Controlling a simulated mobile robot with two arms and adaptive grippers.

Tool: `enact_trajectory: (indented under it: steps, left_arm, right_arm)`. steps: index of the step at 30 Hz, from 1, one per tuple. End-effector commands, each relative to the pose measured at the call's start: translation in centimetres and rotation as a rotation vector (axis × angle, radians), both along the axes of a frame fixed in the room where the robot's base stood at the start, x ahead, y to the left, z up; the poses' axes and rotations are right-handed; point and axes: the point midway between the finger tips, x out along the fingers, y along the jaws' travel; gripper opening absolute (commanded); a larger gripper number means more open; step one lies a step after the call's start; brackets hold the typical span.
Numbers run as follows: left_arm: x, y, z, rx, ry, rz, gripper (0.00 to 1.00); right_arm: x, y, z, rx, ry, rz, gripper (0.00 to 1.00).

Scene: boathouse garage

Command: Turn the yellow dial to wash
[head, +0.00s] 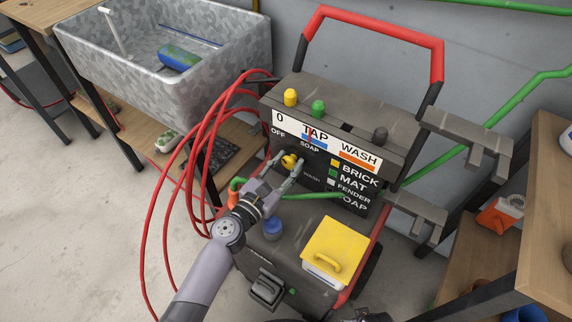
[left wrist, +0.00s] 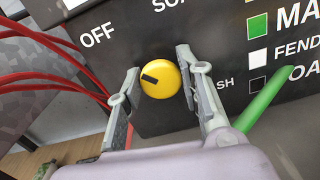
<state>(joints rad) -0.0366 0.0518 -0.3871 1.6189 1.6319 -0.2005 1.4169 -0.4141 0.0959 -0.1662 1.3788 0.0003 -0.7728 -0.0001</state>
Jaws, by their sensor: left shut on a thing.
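The yellow dial (head: 290,161) is on the dark front panel (head: 318,172) of the washer, below the OFF and SOAP labels. In the left wrist view the dial (left wrist: 168,82) is round, with a black mark on its left side, toward the OFF side and away from WASH. The WASH label (head: 312,176) is right of the dial and partly hidden by a finger in the left wrist view. My left gripper (head: 288,165) is shut on the dial, one finger on each side. My right gripper is not clearly seen.
Red hoses (head: 204,135) hang left of the washer. A green hose (head: 312,196) crosses below the dial. A yellow-lidded box (head: 338,240) and a blue cap (head: 273,227) are on the lower deck. A grey sink (head: 168,85) stands at upper left.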

Motion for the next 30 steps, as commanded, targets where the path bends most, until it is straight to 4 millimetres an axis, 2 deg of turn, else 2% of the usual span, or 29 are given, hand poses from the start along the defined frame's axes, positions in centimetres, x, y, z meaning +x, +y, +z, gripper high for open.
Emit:
enact_trajectory:
  steps: [3,4,12,23,26,30]
  left_arm:
    - [0.0,0.0,0.0,-0.002,0.001,0.001,0.06]
    - [0.0,0.0,0.0,-0.002,0.001,0.000,0.35]
    - [0.0,0.0,0.0,-0.002,0.001,0.000,0.52]
    - [-0.4,0.3,0.0,-0.002,0.002,0.001,0.52]
    - [-1.5,1.1,-0.1,0.000,0.003,0.001,0.52]
    - [-4.0,2.7,-0.2,-0.002,0.006,0.001,0.52]
  right_arm:
    - [-0.1,0.0,0.0,-0.001,0.002,0.001,0.40]
    - [-0.1,0.0,0.0,-0.001,0.002,0.001,0.40]
    - [-0.1,0.0,-0.1,-0.001,0.002,0.001,0.40]
    - [-0.1,0.0,-0.1,0.000,0.003,0.002,0.40]
    - [-0.1,0.0,-0.1,-0.001,0.003,0.002,0.40]
    - [-0.1,0.0,-0.1,-0.001,0.003,0.002,0.40]
